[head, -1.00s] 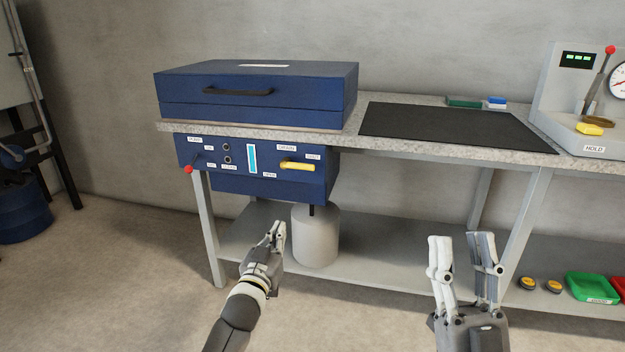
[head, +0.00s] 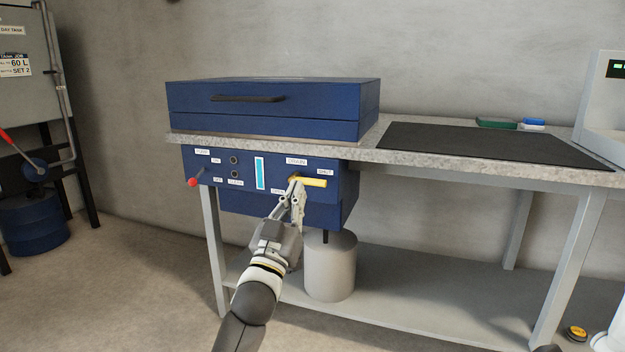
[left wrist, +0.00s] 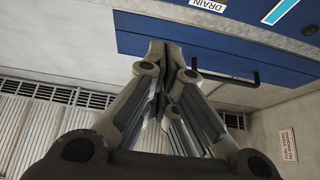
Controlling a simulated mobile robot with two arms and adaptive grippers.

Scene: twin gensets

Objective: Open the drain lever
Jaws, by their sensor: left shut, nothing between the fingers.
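The yellow drain lever (head: 312,182) lies level on the blue panel (head: 221,195), pointing right, just below the SHUT label (head: 325,172). The DRAIN label (head: 297,161) is above it, and the OPEN label is partly covered by my gripper. My left gripper (head: 296,184) is shut and empty, its tips at the lever's left end; I cannot tell whether they touch.
A grey canister (head: 330,270) stands on the lower shelf under the panel. The blue lidded box (head: 270,110) sits above. Pale and dark parts at the lower right edge may be my right arm.

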